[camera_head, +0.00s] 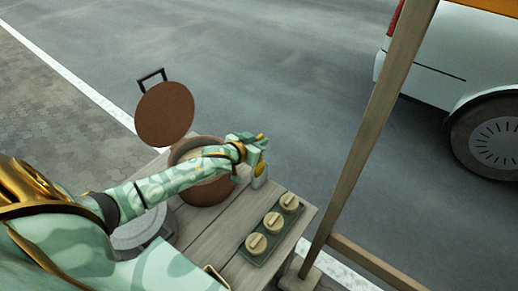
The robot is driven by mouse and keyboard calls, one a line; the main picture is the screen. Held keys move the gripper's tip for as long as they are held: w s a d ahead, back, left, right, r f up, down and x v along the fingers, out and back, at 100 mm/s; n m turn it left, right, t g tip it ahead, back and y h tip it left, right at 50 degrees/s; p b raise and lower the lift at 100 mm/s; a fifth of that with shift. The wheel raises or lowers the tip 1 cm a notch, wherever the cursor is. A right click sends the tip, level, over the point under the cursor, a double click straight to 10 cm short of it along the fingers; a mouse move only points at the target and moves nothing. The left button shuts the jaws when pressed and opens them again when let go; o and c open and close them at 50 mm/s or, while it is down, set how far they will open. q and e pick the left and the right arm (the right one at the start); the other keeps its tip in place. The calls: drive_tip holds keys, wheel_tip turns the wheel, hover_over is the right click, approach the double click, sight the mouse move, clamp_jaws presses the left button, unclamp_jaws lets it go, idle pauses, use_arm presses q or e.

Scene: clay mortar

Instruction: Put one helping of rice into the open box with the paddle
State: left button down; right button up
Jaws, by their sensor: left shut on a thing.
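My left arm reaches in from the left across a brown round pot (205,193) on the wooden cart. My left gripper (259,150) is past the pot's right rim, shut on a thin thing that seems to be the paddle (260,137); only a small golden end shows above the fingers. A pale piece with a yellow spot (260,170) shows just below the gripper; I cannot tell what it is. The pot's inside is largely hidden by my arm, and I see no rice clearly. I cannot make out an open box. My right gripper is not in view.
A brown lid (165,114) with a dark handle stands tilted behind the pot. A dark tray (258,251) with three round tan lidded pieces lies at the cart's right. A grey round thing (135,236) is partly behind my arm. A wooden post (365,135) rises at right.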

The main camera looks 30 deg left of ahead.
use_arm(q)
wheel_tip(320, 180, up, 7)
drive_tip(key=shift+f+p, duration=0.2)
drive_tip(key=shift+p, duration=0.85)
wheel_tip(320, 180, up, 4)
drive_tip(key=p, duration=0.5)
drive_tip(key=shift+r, duration=0.2)
wheel_tip(320, 180, up, 4)
drive_tip(key=p, duration=0.4)
drive_tip(key=shift+f, duration=0.25)
drive_tip(key=shift+d, duration=0.1)
